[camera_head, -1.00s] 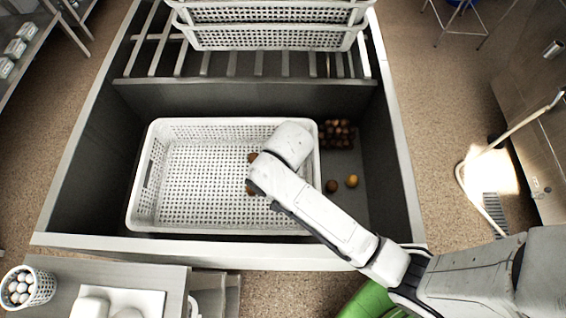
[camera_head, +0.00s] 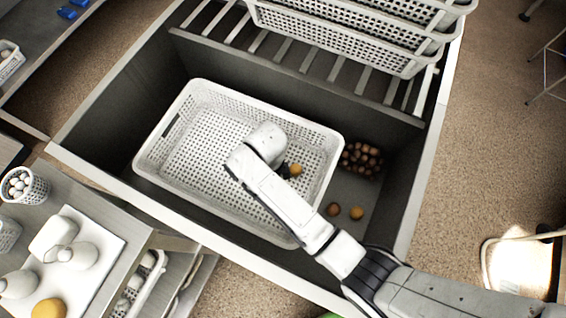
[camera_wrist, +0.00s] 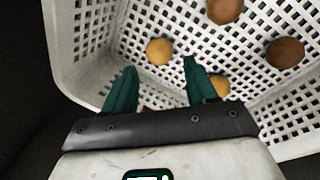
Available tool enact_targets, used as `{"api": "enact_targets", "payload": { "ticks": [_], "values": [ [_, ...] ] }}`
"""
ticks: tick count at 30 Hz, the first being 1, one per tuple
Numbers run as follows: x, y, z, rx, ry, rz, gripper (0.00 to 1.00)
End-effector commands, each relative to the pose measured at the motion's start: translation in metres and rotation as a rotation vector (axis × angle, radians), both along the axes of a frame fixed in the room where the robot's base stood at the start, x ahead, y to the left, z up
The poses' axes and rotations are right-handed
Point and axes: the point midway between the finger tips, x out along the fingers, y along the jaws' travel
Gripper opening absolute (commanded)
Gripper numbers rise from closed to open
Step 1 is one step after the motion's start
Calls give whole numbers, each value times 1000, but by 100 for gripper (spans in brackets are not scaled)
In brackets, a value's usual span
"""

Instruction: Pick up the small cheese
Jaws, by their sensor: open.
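In the wrist view, my gripper (camera_wrist: 160,67) is open, with its green fingers apart and nothing held between them. It points down into the white perforated basket (camera_wrist: 68,45). A small yellow-orange round item (camera_wrist: 159,51) lies on the basket floor just beyond the gap between the fingertips. Another yellow item (camera_wrist: 220,86) is partly hidden by the right finger. A yellow-orange round thing (camera_head: 48,309) sits on the white board at bottom left. I cannot tell which is the small cheese.
Two brown round items (camera_wrist: 224,10) (camera_wrist: 285,53) also lie in the basket. Right of it are a brown cluster (camera_head: 361,159) and two loose round items (camera_head: 334,209) (camera_head: 357,213). Stacked baskets (camera_head: 345,40) stand behind. White bottles (camera_head: 78,256) stand on the board (camera_head: 103,245).

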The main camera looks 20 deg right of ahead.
Motion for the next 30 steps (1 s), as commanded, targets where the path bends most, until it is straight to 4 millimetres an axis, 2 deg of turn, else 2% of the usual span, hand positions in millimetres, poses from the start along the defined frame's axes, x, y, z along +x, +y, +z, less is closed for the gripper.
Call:
{"api": "enact_targets", "payload": {
  "ticks": [3,11,18,22,28,30],
  "values": [
    [-4,0,-17,-1,2,1,57],
    [-10,-1,-36,0,1,2,57],
    [-19,-2,-68,-1,1,1,57],
    [-20,-2,-75,0,-1,1,57],
    [-20,-2,-76,0,-2,2,57],
    [-20,-2,-75,0,-2,2,52]
  ]
}}
